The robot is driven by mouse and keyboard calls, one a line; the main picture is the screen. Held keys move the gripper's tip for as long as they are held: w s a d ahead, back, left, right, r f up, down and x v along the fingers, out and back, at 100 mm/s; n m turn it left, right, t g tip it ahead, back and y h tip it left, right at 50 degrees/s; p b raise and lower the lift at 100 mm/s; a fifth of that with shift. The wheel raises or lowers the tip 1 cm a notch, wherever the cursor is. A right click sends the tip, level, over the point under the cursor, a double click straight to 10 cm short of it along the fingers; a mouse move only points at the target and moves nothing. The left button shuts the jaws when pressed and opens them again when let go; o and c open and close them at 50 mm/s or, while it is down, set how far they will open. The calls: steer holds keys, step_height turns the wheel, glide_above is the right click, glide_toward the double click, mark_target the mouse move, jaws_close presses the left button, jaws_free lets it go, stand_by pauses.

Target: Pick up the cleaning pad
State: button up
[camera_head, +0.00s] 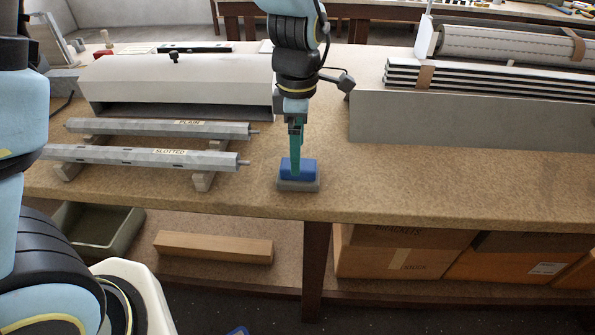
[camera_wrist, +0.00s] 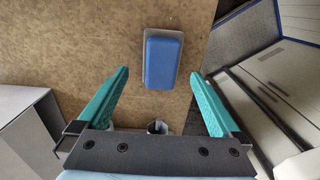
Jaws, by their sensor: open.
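The cleaning pad (camera_head: 298,183) is a blue block on a grey base. It lies on the workbench (camera_head: 420,190) near the front edge. In the wrist view the pad (camera_wrist: 163,60) lies beyond the fingertips, roughly centred between them. My gripper (camera_head: 295,172) has teal fingers and points down at the pad from above in the head view. In the wrist view my gripper (camera_wrist: 160,76) is open, with nothing between its fingers. I cannot tell the exact height of the fingertips above the pad.
Left of the pad, tubes labelled PLAIN (camera_head: 160,128) and SLOTTED (camera_head: 140,157) rest on wooden supports. A white box-shaped housing (camera_head: 180,80) stands behind them. A grey panel (camera_head: 440,122) and stacked slats (camera_head: 490,80) are at the right. The bench right of the pad is clear.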

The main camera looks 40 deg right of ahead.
step_height(320, 180, down, 5)
steer(key=shift+s+r+p, duration=0.1)
steer(key=shift+s+p, duration=0.05)
steer(key=shift+p, duration=0.6)
steer(key=c, duration=1.3)
step_height(320, 180, up, 28)
steer(key=b, duration=0.4)
